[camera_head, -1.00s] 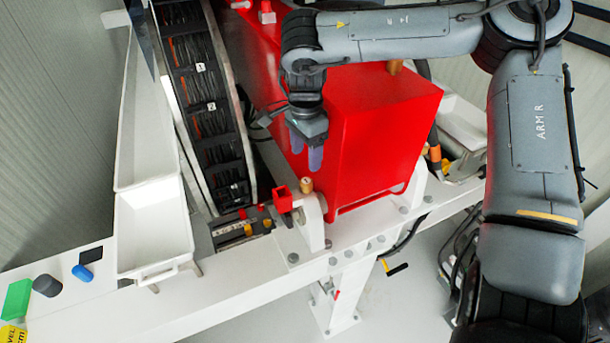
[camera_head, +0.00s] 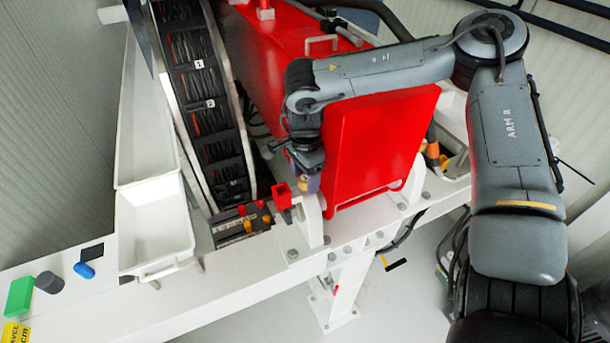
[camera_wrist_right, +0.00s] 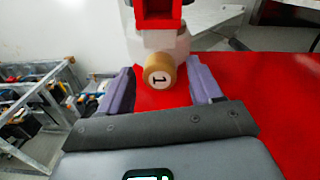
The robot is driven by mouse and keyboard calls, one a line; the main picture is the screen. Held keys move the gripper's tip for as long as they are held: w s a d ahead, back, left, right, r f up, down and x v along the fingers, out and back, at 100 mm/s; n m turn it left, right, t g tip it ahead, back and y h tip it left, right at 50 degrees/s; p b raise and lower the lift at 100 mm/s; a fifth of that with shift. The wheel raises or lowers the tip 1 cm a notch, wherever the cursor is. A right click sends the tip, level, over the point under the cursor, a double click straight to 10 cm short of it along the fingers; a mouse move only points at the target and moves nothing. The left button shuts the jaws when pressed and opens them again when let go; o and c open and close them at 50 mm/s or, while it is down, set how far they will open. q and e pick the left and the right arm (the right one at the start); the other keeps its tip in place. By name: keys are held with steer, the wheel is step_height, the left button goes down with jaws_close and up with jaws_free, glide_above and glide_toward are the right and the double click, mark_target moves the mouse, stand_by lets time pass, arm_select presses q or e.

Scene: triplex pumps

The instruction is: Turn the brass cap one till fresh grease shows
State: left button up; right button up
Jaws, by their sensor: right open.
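The brass cap (camera_wrist_right: 159,75), a round knob marked 1, is at the centre of the right wrist view. It sits on a white mount beneath a red square cup (camera_wrist_right: 158,14). My right gripper (camera_wrist_right: 161,84) is open, its purple fingers on either side of the cap with a gap at each side. In the head view my right gripper (camera_head: 307,182) is down at the cap's place beside the red cup (camera_head: 281,198) and mostly hides the cap. No grease can be made out. My left gripper is not in view.
The big red housing (camera_head: 375,145) stands close beside my right gripper. A black cable chain (camera_head: 205,100) runs to the left. White trays (camera_head: 155,235), a green block (camera_head: 19,297) and a blue piece (camera_head: 84,269) are at the left of the white beam.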

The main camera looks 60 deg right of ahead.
steer(key=c, duration=1)
steer(key=shift+c, duration=0.2)
steer(key=shift+m, duration=0.3)
steer(key=shift+m+b, duration=0.35)
steer(key=shift+m, duration=0.15)
steer(key=m+b, duration=0.1)
steer(key=m, duration=0.2)
steer(key=shift+m+b, duration=0.5)
steer(key=shift+m, duration=1.8)
steer(key=o, duration=1)
